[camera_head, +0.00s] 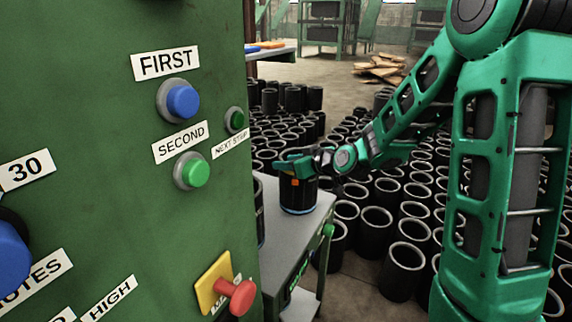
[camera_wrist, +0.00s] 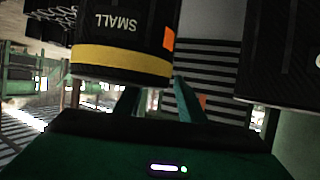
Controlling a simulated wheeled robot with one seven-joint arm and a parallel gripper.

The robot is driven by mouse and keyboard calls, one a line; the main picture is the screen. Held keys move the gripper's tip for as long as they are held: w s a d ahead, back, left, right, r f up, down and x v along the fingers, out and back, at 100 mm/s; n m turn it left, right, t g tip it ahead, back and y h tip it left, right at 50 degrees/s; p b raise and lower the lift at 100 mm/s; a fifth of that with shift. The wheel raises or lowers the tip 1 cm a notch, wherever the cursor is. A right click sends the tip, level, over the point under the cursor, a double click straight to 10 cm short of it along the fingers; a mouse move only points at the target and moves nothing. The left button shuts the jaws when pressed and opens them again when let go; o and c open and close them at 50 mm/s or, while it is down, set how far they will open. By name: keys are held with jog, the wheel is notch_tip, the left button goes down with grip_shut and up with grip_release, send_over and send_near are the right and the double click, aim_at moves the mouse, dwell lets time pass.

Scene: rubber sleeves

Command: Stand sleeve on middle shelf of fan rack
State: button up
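A black sleeve (camera_head: 297,198) with an orange patch and a blue ring near its base stands upright on a grey cart top (camera_head: 283,228). My gripper (camera_head: 296,163) is at its top rim. In the wrist view, which is upside down, a black sleeve (camera_wrist: 112,35) reads SMALL and has a yellow band at its rim. My gripper's fingers (camera_wrist: 157,96) are apart there; one passes behind this rim and the other is outside its right edge. Their tips are partly hidden, and firm contact cannot be told. I cannot make out the fan rack's middle shelf.
A green control panel (camera_head: 95,110) with buttons and a red knob (camera_head: 237,297) fills the left. Several black sleeves (camera_head: 408,262) crowd the floor beyond the cart. Another large dark sleeve (camera_wrist: 277,50) is close on the right in the wrist view.

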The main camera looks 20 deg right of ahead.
jog(key=v, duration=1.2)
jog(key=s+d+f+m+g+h, duration=0.2)
jog(key=s+d+f+g, duration=0.15)
jog(key=s, duration=0.35)
jog(key=s+d+f+m+g+h, duration=0.2)
jog(key=s+d+f+g, duration=0.15)
jog(key=s, duration=0.25)
jog(key=s+d+m+g, duration=0.2)
jog(key=s+d+m, duration=0.1)
jog(key=s, duration=0.7)
jog(key=s+d+r+m+g+h, duration=0.1)
jog(key=s+d+m+g, duration=0.2)
jog(key=s, duration=0.8)
jog(key=shift+m+g, duration=0.3)
jog(key=shift+m, duration=0.3)
jog(key=shift+w, duration=0.2)
jog(key=shift+w+f, duration=0.2)
jog(key=shift+w, duration=0.3)
